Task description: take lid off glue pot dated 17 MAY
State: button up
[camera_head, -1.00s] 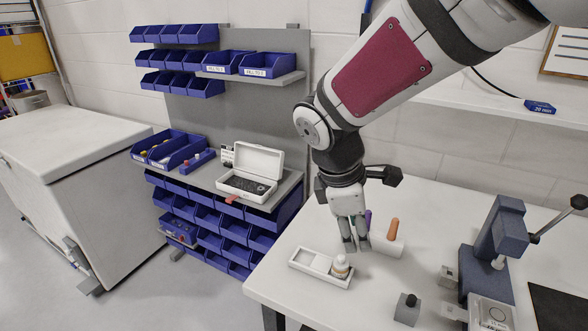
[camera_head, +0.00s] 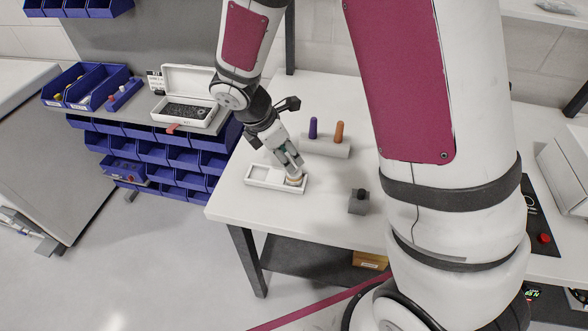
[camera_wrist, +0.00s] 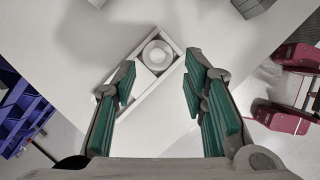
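A small pale round pot with a whitish lid (camera_head: 295,181) stands in the right end of a white two-compartment tray (camera_head: 262,186) near the table's front left. My gripper (camera_head: 290,168) is tilted close over the pot and partly hides it. In the wrist view, the pot (camera_wrist: 157,55) shows from above as a round cap, just beyond and between the green-padded fingers. My gripper (camera_wrist: 162,78) is open there, with a wide gap and nothing held. The tray (camera_wrist: 178,97) runs diagonally under the fingers. No date can be read on the pot.
A white block (camera_head: 327,147) with a purple peg (camera_head: 313,128) and an orange peg (camera_head: 339,132) stands behind the tray. A grey block with a black knob (camera_head: 359,202) is to the right. Blue bins and an open white case (camera_head: 187,98) are at left.

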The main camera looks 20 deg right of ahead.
jog(key=shift+p+x, duration=0.5)
jog(key=shift+x, duration=2.15)
jog(key=shift+w, duration=0.15)
jog(key=c, duration=0.9)
jog(key=shift+o, duration=0.2)
